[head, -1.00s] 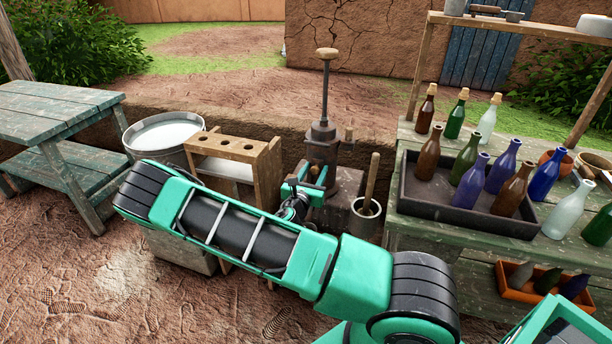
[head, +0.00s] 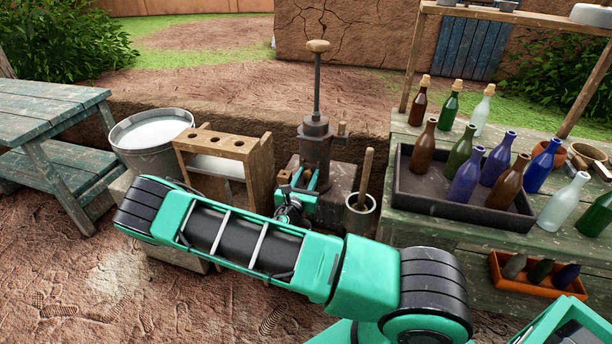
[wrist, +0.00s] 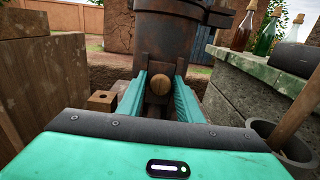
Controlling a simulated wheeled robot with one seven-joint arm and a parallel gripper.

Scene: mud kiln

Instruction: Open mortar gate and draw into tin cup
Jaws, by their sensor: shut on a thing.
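The mortar dispenser is a dark, rusty metal cylinder (head: 316,138) with a plunger rod and wooden top knob, standing on a block behind my gripper. Its lower body fills the upper middle of the wrist view (wrist: 165,40). A round wooden knob (wrist: 159,86), apparently the gate handle, sits low on its front. My gripper (wrist: 160,78) has its green fingers shut on this knob from both sides. In the head view my gripper (head: 299,180) is at the dispenser's lower front, partly hidden by my arm. I cannot make out the gate opening. I cannot identify the tin cup.
A grey bucket with a wooden stick (head: 360,216) stands just right of the dispenser. A wooden rack (head: 232,140) and a metal tub (head: 146,150) are at left. The green bench (head: 440,225) at right carries several bottles, some in a dark tray (head: 455,207).

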